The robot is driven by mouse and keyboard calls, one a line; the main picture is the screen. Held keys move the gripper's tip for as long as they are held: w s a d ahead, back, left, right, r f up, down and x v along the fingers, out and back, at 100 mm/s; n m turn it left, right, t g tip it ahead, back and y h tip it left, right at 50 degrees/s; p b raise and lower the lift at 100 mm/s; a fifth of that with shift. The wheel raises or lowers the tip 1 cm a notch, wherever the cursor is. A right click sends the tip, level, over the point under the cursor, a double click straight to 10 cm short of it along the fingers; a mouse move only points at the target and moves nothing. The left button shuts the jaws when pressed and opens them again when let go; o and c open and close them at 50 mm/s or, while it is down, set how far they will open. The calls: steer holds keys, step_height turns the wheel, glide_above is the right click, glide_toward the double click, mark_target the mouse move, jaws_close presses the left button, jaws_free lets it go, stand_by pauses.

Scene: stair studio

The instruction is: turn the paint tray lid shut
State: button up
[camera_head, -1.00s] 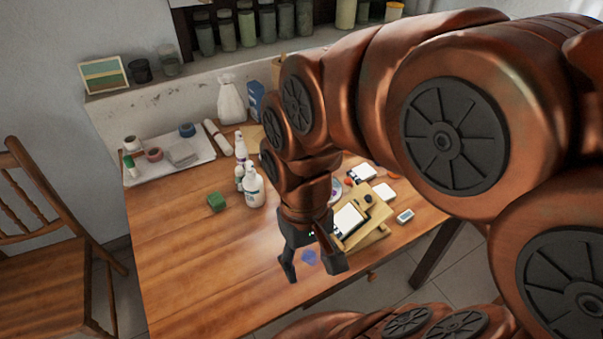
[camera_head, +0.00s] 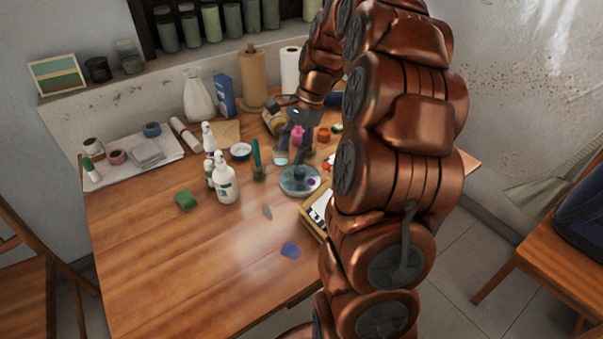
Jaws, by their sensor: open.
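The paint tray (camera_head: 313,184) is a round, shallow dish on the wooden table, with dabs of colour showing at its right side. A grey-blue round lid (camera_head: 292,182) appears to cover part of it; how far it is turned is too small to tell. My gripper (camera_head: 291,146) is open and points down, behind and above the tray. Its dark fingers overlap other small things in the picture, so I cannot tell whether one touches the lid. Nothing shows held between them.
A wooden box (camera_head: 312,225) is in front, partly behind my arm. A pink pot (camera_head: 297,135) and paper rolls (camera_head: 252,78) crowd the back. The table's front left is mostly clear.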

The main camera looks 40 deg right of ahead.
mark_target(300, 170)
steer(key=w+d+f+m+b, duration=0.15)
steer(key=d+f+m, duration=0.25)
steer(key=d, duration=0.4)
steer(key=shift+t, duration=0.4)
steer(key=shift+a+p+x, duration=0.2)
steer(key=shift+p+x, duration=0.1)
steer(key=shift+x, duration=1.55)
steer(key=shift+a+p+x, duration=0.2)
steer(key=shift+p+x, duration=0.05)
steer(key=shift+x, duration=1.6)
steer(key=shift+r, duration=0.15)
jaws_close()
